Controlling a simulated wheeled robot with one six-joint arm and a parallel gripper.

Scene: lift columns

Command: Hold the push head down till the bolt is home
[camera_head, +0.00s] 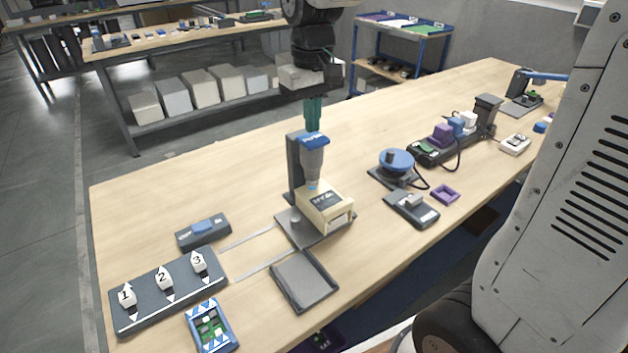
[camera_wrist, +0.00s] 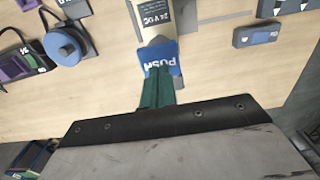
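The push head (camera_head: 314,141) is a blue cap on a grey upright tool, held by a dark stand (camera_head: 293,165). In the wrist view its blue face (camera_wrist: 146,58) reads "PUSH". The tool's narrow lower end points down at a cream block (camera_head: 327,207) on a grey base plate (camera_head: 289,228). The block also shows in the wrist view (camera_wrist: 152,17). My gripper (camera_head: 313,128) has green fingers, close together and pointing down at the blue cap. The fingertips (camera_wrist: 159,70) overlap the cap's edge; I cannot tell whether they press it. The bolt is hidden.
A dark panel (camera_head: 150,309) with three numbered white pointers stands at the front left, beside a blue-topped box (camera_head: 203,231). An empty grey tray (camera_head: 304,282) lies in front. A round blue-topped device (camera_head: 397,160) stands to the right. Bare wood lies behind the stand.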

